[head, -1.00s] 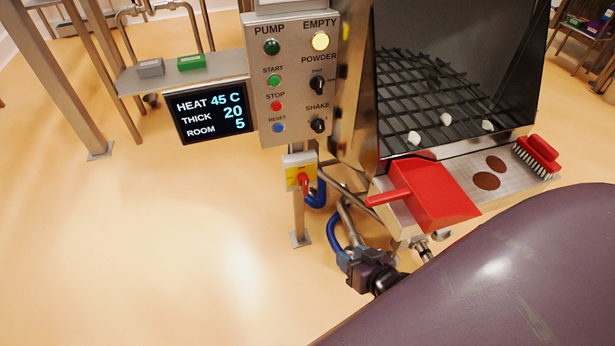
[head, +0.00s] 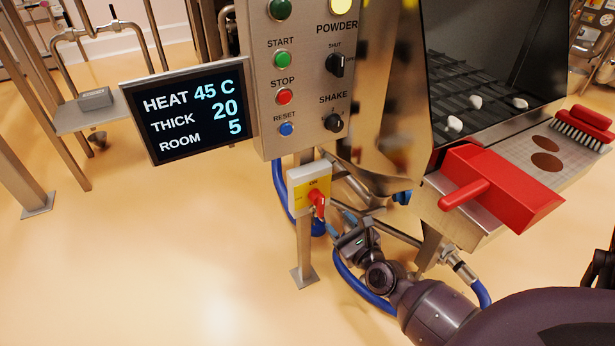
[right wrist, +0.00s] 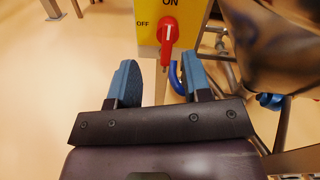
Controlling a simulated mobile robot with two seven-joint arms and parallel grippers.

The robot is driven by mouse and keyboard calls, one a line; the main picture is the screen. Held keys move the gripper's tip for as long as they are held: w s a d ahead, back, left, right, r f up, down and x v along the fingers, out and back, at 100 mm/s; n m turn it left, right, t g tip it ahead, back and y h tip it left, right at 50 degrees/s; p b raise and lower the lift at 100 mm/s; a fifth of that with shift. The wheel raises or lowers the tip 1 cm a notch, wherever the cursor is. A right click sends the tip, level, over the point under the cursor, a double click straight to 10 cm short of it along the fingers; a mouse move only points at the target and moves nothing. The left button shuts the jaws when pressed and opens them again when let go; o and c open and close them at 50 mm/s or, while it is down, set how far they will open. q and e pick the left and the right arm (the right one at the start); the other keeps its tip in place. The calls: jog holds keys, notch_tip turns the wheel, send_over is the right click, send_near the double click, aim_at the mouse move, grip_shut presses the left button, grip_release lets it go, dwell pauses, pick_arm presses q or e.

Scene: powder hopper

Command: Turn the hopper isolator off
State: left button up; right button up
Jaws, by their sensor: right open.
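The hopper isolator (head: 299,192) is a yellow-faced box on a post below the control panel. Its red handle (head: 318,204) also shows in the right wrist view (right wrist: 168,38). There the handle stands in line with the ON label, and OFF is marked to its left. My right gripper (head: 332,222) is just below and in front of the handle. In the right wrist view its two blue fingers (right wrist: 158,78) are apart, with nothing between them and the handle beyond their tips. My left gripper is not in view.
The control panel (head: 302,120) and display screen (head: 190,107) are above the isolator. Blue hoses (head: 352,285) and pipes run beside and behind my right arm. A red scoop (head: 500,185) and red brush (head: 582,128) lie on the hopper ledge. Floor at left is clear.

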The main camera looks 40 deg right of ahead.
aim_at(323, 200)
pick_arm(q)
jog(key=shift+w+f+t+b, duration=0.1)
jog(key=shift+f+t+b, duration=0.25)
jog(key=shift+b, duration=0.75)
pick_arm(e)
jog(key=w+d+m, duration=0.1)
jog(key=w, duration=0.3)
jog(key=w+d+m, duration=0.1)
jog(key=w, duration=0.3)
jog(key=w+d+f+m+h, duration=0.1)
jog(key=w, duration=0.3)
jog(key=shift+d, duration=0.4)
jog(key=shift+c, duration=0.2)
jog(key=c, duration=0.5)
